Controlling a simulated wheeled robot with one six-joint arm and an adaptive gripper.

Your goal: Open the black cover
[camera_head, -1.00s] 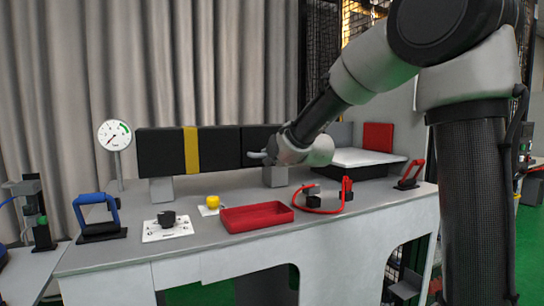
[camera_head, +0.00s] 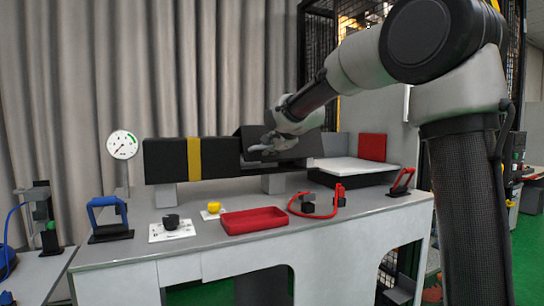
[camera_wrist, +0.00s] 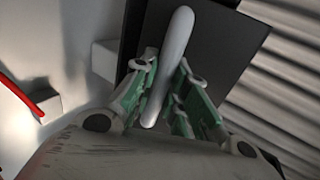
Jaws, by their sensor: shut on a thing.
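The black cover (camera_head: 300,146) is at the right part of a long black box (camera_head: 165,160) with a yellow band. It is tilted out of line with the box. In the wrist view the dark cover (camera_wrist: 215,45) fills the space behind a pale grey bar handle (camera_wrist: 178,45). My gripper (camera_wrist: 166,88) has its green-padded fingers on both sides of the handle, shut on it. In the head view my gripper (camera_head: 264,146) is in front of the cover and hides part of it.
A red tray (camera_head: 256,221), a black knob (camera_head: 171,221), a yellow button (camera_head: 213,207) and a red cable (camera_head: 300,213) are on the grey bench. A blue handle (camera_head: 105,212) stands at left. A white-topped black tray (camera_head: 355,168) is right of the cover.

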